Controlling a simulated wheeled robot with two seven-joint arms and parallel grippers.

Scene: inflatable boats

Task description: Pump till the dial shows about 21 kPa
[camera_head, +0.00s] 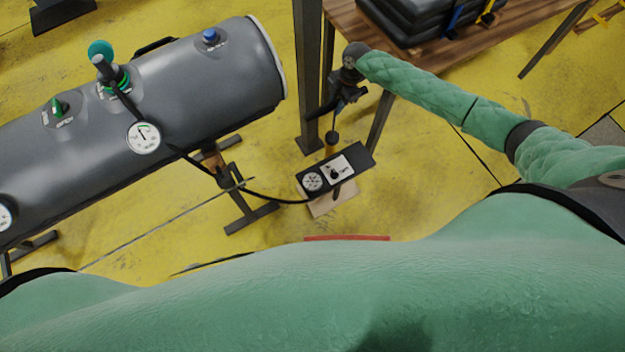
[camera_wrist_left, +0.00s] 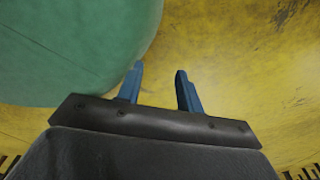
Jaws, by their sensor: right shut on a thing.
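The pump (camera_head: 360,157) stands on a small wooden base on the floor. The dial's reading is too small to tell. My right gripper (camera_head: 338,103) is above the pump, shut on the pump handle, which it mostly hides. A black hose (camera_head: 190,162) runs from the pump to a valve fitting (camera_head: 113,77) on the grey inflatable tube (camera_head: 205,85). A round white gauge (camera_head: 143,138) shows on the tube. My left gripper (camera_wrist_left: 160,88) is open and empty in the left wrist view.
A wooden table (camera_head: 430,62) with a stacked dark folded boat (camera_head: 425,20) stands at the back right. A dark post (camera_head: 309,75) rises beside the pump. Stands carry the tube. Yellow floor (camera_head: 270,225) is open around the pump.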

